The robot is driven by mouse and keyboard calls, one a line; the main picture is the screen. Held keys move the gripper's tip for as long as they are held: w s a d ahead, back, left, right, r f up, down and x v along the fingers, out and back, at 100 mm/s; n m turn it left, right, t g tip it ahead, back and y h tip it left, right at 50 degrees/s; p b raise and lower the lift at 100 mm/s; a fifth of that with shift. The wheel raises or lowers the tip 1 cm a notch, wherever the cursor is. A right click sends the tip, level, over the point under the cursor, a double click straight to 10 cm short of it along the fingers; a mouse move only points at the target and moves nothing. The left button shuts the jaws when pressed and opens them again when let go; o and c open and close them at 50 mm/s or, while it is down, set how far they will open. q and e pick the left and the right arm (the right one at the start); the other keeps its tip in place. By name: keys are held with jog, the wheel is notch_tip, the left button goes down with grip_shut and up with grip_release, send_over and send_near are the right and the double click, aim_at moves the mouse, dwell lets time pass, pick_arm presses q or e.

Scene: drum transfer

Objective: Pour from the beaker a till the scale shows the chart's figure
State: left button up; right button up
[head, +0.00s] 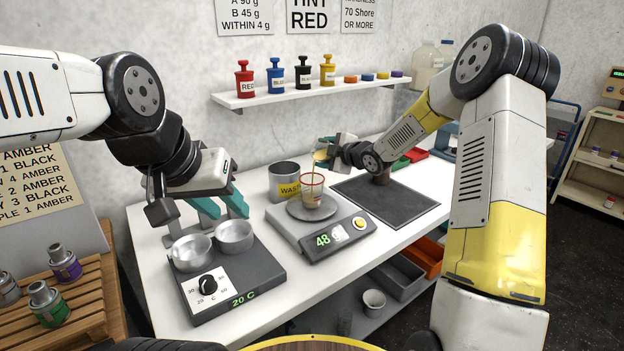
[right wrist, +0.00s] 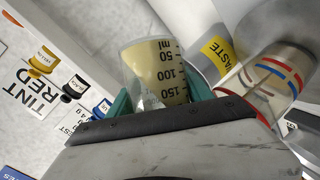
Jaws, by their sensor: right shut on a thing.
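My right gripper (head: 328,152) is shut on a clear beaker (right wrist: 155,72) with ml marks and pale yellow liquid. The cup, with red and blue bands in the right wrist view (right wrist: 270,75), stands on the scale's round pan. The scale (head: 345,240) reads 48. The wall chart (head: 243,16) reads A 90 g, B 45 g, within 4 g. My left gripper (head: 227,214) is open and empty over the metal bowls.
A waste can (head: 284,170) stands just behind the scale. A warmer (head: 235,285) showing 20 C holds two metal bowls (head: 190,254). A dark mat (head: 405,208) lies right of the scale. A wall shelf (head: 300,98) carries coloured tint bottles.

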jog(key=shift+r+n+t+p, duration=0.3)
jog(key=shift+p, duration=0.05)
dwell(0.7)
jog(key=shift+f, duration=0.1)
dwell(0.6)
jog(key=shift+d+f+m, duration=0.1)
jog(key=shift+f+m, duration=0.1)
jog(key=shift+m, duration=0.2)
jog(key=shift+f+m+g, duration=0.1)
jog(key=shift+m+g, duration=0.4)
jog(key=shift+a+g+y, duration=0.2)
jog(key=shift+g+y, duration=0.1)
jog(key=shift+m, duration=0.3)
